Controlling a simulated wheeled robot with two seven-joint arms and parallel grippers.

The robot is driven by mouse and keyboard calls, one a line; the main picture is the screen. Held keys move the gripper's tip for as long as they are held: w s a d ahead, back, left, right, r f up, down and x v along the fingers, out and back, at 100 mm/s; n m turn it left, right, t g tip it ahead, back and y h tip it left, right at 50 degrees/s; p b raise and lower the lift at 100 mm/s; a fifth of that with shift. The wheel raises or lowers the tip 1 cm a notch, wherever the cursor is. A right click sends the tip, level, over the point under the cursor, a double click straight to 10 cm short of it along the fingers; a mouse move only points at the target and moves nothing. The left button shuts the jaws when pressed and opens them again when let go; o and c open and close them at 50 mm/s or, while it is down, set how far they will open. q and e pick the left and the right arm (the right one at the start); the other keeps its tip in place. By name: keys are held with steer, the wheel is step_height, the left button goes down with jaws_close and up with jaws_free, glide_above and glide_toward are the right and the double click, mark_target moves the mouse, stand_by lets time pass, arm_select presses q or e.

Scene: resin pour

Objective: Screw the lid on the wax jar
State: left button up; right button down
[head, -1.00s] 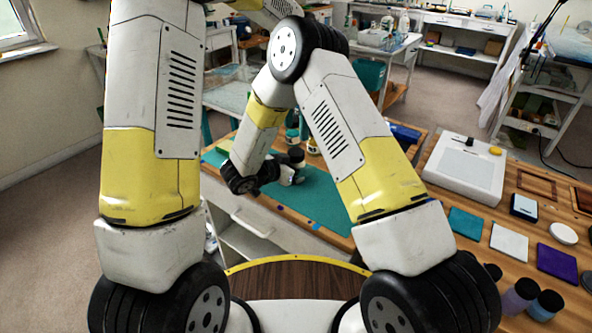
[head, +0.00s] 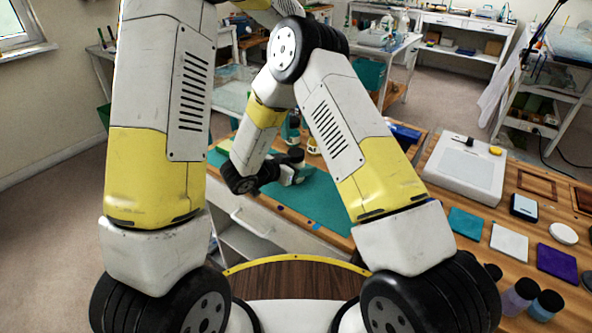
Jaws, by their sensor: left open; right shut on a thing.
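My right gripper (head: 291,174) is small in the head view, low over the teal mat (head: 322,207) on the workbench. It is shut on a small dark thing (head: 294,156) at its tips. At this size I cannot tell whether that is the wax jar, its lid or both. My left arm rises out of the top of the view. My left gripper does not show; it may be behind my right arm. A dark-topped yellowish jar (head: 312,145) and a teal-labelled bottle (head: 291,131) stand behind my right gripper.
A blue box (head: 404,133) lies at the mat's far right. The right bench holds a pale flat device (head: 466,170), a purple square (head: 557,262), a white square (head: 509,242) and dark-lidded jars (head: 545,305).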

mark_target(296, 152)
arm_select(q)
steer(key=n, duration=0.4)
steer(key=shift+n, duration=0.4)
steer(key=n, duration=0.6)
steer(key=shift+f, duration=3.95)
steer(key=c, duration=1.2)
steer(key=o, duration=1.3)
